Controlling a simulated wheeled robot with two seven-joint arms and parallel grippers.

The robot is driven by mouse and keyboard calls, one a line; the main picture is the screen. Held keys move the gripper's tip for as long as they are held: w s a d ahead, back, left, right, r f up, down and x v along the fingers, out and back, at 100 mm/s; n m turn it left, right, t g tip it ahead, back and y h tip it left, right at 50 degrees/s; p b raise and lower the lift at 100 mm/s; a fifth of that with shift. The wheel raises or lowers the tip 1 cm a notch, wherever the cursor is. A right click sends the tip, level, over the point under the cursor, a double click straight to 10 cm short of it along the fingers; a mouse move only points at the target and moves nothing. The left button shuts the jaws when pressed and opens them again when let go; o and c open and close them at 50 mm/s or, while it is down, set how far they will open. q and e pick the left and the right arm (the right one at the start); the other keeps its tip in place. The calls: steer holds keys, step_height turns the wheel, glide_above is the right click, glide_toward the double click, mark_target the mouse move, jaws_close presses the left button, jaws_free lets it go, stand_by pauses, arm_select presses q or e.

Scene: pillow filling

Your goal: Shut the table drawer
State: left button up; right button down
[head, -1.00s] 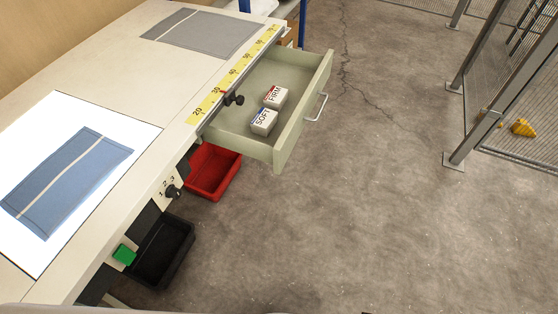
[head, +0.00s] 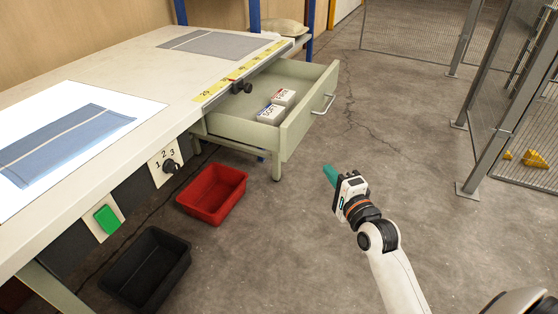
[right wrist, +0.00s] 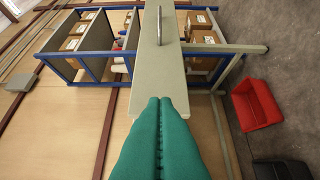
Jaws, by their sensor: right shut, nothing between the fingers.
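The table drawer (head: 296,123) is pulled out from the table (head: 130,75). Its pale green front carries a silver bar handle (head: 323,104). Inside lie two small blocks, one marked SOFT (head: 271,114) and one marked FIRM (head: 283,98). My right gripper (head: 328,170) has green fingers, shut and empty, in front of and below the drawer front, apart from it in the head view. The right wrist view shows the shut fingers (right wrist: 160,100) pointing toward the drawer front (right wrist: 158,72), with the handle (right wrist: 160,25) beyond. My left gripper is not in view.
A red bin (head: 212,193) and a black bin (head: 147,268) are on the floor beside the table. A wire fence (head: 480,110) stands at the right. The floor in front of the drawer is otherwise open.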

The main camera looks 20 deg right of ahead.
steer(key=b, duration=0.2)
glide_toward(293, 137)
steer(key=w+d, duration=0.2)
steer(key=w, duration=0.3)
arm_select(q)
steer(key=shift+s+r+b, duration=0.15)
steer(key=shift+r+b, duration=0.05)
steer(key=shift+b, duration=0.1)
arm_select(e)
steer(key=shift+w+a+f, duration=0.1)
steer(key=shift+w+a, duration=0.35)
steer(key=shift+a, duration=0.2)
steer(key=shift+w, duration=0.1)
